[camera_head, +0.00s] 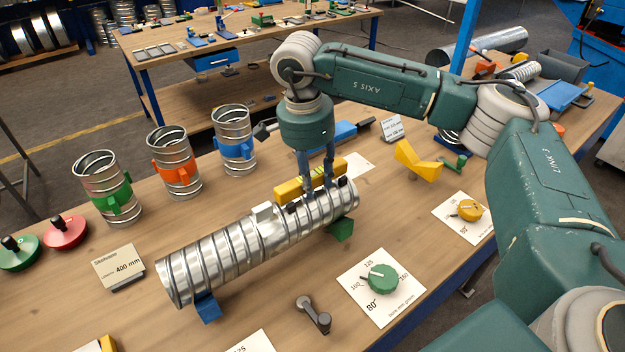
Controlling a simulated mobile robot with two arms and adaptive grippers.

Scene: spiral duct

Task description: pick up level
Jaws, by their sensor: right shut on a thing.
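The yellow level (291,188) lies along the top of the silver spiral duct (215,254), near its right end. My right gripper (318,184) points straight down from above and is shut on the level. Its fingers cover part of the level. I cannot tell whether the level touches the duct or is just above it. My left gripper is not in the view.
The duct rests on a blue support (207,307) and a green support (341,229). Green-, orange- and blue-clamped duct pieces (106,188) stand behind it. A green dial (382,278), a grey handle (315,314) and a yellow bracket (418,162) lie on the right and front.

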